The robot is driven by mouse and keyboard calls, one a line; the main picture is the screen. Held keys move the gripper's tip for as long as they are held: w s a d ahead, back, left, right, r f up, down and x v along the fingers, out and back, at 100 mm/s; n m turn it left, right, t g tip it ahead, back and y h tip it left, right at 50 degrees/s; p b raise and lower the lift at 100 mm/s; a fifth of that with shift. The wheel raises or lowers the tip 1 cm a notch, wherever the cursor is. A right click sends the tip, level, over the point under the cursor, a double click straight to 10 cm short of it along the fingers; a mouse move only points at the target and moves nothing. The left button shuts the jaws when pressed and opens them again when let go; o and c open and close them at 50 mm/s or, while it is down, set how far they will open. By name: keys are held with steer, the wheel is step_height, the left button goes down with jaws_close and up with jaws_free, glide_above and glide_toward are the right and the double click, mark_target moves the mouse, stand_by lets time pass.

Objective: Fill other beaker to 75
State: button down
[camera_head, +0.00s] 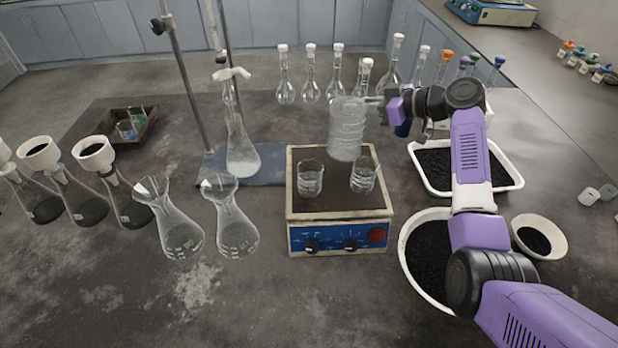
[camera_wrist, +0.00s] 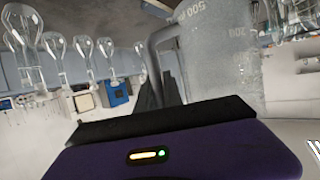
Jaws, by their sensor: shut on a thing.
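My gripper (camera_head: 388,107) is shut on a large graduated vessel (camera_head: 347,128) and holds it above the back right of the hotplate. The vessel looks close to upright in the head view. In the wrist view the graduated wall of the vessel (camera_wrist: 222,55) shows large marks, including 500. A small beaker (camera_head: 310,180) stands on the left of the hotplate top. A second small beaker (camera_head: 363,175) stands on the right, just below the held vessel. Both seem to hold some clear liquid; their exact levels are too small to read.
The hotplate (camera_head: 338,232) has a blue front with knobs. A flask on a stand (camera_head: 241,150) is at its left, with flared flasks (camera_head: 236,228) nearer. A white tray of black grains (camera_head: 508,170) and a black-filled bowl (camera_head: 408,262) lie right. Several stoppered flasks (camera_head: 311,80) stand behind.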

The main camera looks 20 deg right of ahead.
mark_target(336, 99)
step_height(336, 99, down, 2)
steer(key=shift+f, duration=0.2)
steer(key=shift+r, duration=0.15)
